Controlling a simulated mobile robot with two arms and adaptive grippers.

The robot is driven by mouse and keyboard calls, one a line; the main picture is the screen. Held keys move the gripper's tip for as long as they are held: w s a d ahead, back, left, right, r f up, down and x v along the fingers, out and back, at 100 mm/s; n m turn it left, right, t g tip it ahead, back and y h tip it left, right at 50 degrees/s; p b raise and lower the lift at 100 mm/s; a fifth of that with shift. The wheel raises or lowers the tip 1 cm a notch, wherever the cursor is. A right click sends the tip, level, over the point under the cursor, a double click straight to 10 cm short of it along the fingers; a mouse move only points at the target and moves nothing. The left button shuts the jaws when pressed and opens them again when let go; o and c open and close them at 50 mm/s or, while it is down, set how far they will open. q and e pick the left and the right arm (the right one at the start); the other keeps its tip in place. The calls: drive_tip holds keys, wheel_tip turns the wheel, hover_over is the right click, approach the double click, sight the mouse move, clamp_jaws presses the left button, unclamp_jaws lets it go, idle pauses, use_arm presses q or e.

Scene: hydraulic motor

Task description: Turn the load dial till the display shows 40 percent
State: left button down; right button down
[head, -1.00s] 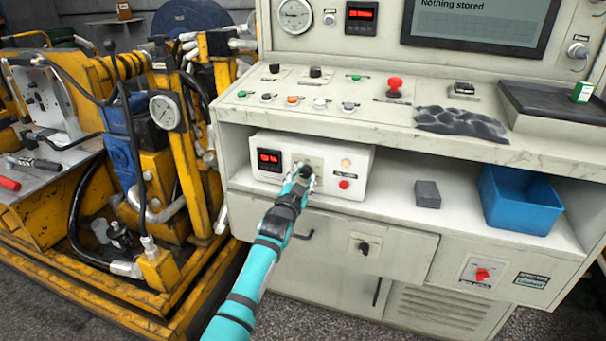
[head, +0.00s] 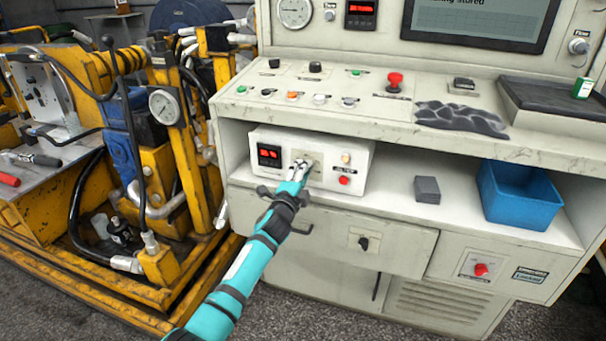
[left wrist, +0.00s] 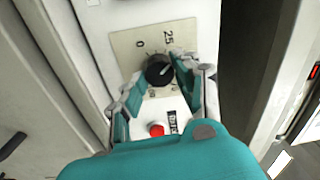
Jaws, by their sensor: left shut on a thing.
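The load dial (left wrist: 158,70) is a black knob with a pale pointer line on a beige scale plate, seen in the left wrist view; "0" and "25" are legible on the plate. My left gripper (left wrist: 160,82) is shut on the dial, with one finger on each side of it. In the head view the left gripper (head: 302,171) hides most of the dial. The small white control box (head: 330,160) stands on the shelf. Its red-lit display (head: 269,155) is too small to read surely. My right gripper does not show.
A grey block (head: 427,190) and a blue bin (head: 520,198) stand farther right on the shelf. The console ledge (head: 300,112) overhangs the box.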

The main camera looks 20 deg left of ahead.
use_arm(q)
drive_tip(key=m, duration=0.3)
drive_tip(key=shift+f, duration=0.1)
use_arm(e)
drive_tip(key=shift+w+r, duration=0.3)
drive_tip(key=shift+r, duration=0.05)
use_arm(q)
drive_tip(key=shift+m, duration=0.3)
drive_tip(key=c, duration=1)
unclamp_jaws()
drive_tip(key=shift+o, duration=0.2)
drive_tip(key=shift+s, duration=0.1)
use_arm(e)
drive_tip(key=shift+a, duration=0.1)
use_arm(q)
drive_tip(key=s, duration=1.1)
drive_tip(key=shift+s+a+f, duration=0.25)
drive_tip(key=shift+s, duration=0.15)
